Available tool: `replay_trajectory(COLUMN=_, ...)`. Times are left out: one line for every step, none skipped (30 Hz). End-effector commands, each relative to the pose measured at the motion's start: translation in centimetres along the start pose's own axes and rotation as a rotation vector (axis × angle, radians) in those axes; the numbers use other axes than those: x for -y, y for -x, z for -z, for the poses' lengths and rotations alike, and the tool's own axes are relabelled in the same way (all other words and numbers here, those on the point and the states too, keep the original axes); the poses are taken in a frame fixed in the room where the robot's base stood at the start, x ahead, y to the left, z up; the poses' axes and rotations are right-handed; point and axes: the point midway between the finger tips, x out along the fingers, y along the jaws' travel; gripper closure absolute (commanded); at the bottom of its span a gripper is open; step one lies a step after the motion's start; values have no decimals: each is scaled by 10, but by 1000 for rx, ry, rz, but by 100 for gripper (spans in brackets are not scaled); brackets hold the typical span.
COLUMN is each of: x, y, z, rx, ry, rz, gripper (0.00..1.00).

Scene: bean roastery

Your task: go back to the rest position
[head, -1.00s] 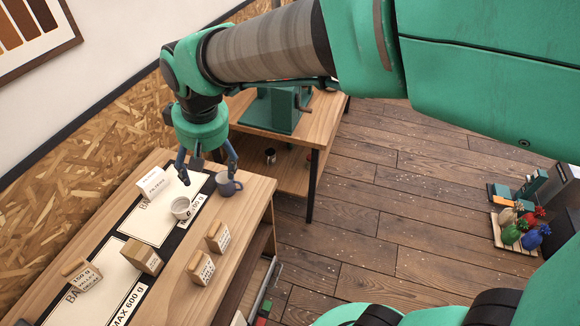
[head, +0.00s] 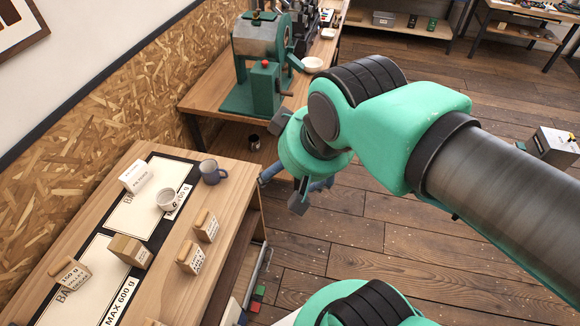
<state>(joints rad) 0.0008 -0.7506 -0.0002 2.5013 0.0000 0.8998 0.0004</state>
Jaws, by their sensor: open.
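My gripper (head: 284,192) is in the head view, to the right of the wooden table (head: 233,196) and off its edge, over the floor. Its fingers are spread and hold nothing that I can see. Part of it is hidden behind its own wrist housing.
A green roasting machine (head: 262,75) stands on the bench (head: 215,83) behind. Wooden floor (head: 420,240) lies clear to the right.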

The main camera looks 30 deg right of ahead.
Motion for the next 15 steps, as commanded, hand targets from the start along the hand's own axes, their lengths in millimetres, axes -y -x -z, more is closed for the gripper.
replay_trajectory(x=0, y=0, z=0, rx=0, ry=0, rz=0, gripper=22)
replay_trajectory(x=0, y=0, z=0, rx=0, ry=0, rz=0, gripper=22)
replay_trajectory(x=0, y=0, z=0, rx=0, ry=0, rz=0, gripper=22)
replay_trajectory(x=0, y=0, z=0, rx=0, ry=0, rz=0, gripper=22)
replay_trajectory(x=0, y=0, z=0, rx=0, ry=0, rz=0, gripper=22)
replay_trajectory(x=0, y=0, z=0, rx=0, ry=0, rz=0, gripper=22)
replay_trajectory(x=0, y=0, z=0, rx=0, ry=0, rz=0, gripper=22)
replay_trajectory(x=0, y=0, z=0, rx=0, ry=1, rz=0, gripper=22)
replay_trajectory(x=0, y=-2, z=-1, rx=0, ry=1, rz=0, gripper=22)
replay_trajectory(x=0, y=-3, z=-1, rx=0, ry=1, rz=0, gripper=22)
replay_trajectory(x=0, y=-5, z=-2, rx=0, ry=1, rz=0, gripper=22)
replay_trajectory(x=0, y=-8, z=-4, rx=0, ry=1, rz=0, gripper=22)
replay_trajectory(x=0, y=-10, z=-5, rx=0, ry=1, rz=0, gripper=22)
replay_trajectory(x=0, y=-11, z=-6, rx=0, ry=1, rz=0, gripper=22)
replay_trajectory(x=0, y=-13, z=-7, rx=0, ry=1, rz=0, gripper=22)
